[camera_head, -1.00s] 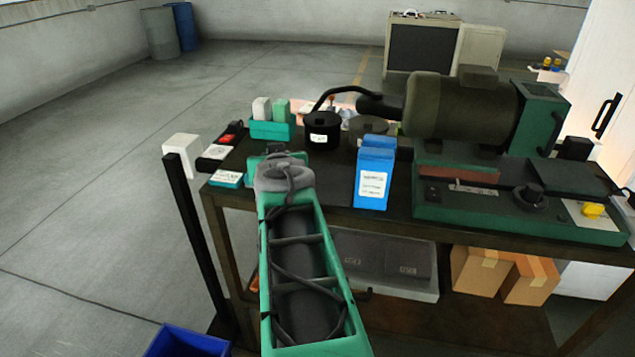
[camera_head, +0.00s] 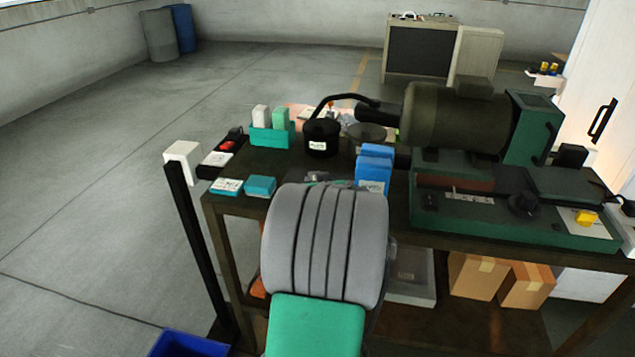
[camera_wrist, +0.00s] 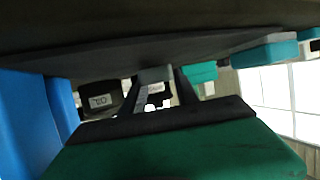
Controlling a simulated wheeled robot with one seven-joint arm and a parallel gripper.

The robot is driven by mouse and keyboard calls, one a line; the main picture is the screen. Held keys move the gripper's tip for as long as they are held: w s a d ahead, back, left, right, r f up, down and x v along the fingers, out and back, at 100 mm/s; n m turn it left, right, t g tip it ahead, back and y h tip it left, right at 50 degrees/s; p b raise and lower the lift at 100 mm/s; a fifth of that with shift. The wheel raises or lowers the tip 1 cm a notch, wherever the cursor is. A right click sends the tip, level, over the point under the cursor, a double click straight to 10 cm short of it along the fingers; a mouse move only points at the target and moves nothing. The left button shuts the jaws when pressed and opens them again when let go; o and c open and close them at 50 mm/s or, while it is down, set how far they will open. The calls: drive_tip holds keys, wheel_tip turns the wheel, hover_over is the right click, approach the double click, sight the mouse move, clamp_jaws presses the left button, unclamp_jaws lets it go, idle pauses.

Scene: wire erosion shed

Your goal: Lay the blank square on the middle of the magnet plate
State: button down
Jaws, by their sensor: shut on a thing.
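My gripper (camera_wrist: 158,92) shows in the wrist view as two dark fingers beyond its green body. It is shut on a small grey piece between the fingertips, which I take to be the blank square (camera_wrist: 154,74); its outline is mostly hidden. The dark bench top runs close along the top of this view, which looks upside down. In the head view my grey wrist covers the gripper, at the bench's front edge, left of the blue boxes. A dark flat plate (camera_head: 572,184) lies on the green machine at right; I cannot tell whether it is the magnet plate.
Blue boxes (camera_head: 374,168) stand close right of my wrist; blue also shows in the wrist view (camera_wrist: 28,120). Left are a teal box (camera_head: 261,186), a labelled box (camera_head: 227,187) and a teal holder (camera_head: 271,135). A black pot (camera_head: 321,138) stands behind. A white-topped post (camera_head: 182,151) stands left.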

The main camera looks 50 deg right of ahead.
drive_tip(key=shift+f, duration=0.3)
drive_tip(key=c, duration=1.4)
unclamp_jaws()
drive_tip(key=shift+f, duration=0.15)
drive_tip(key=o, duration=0.5)
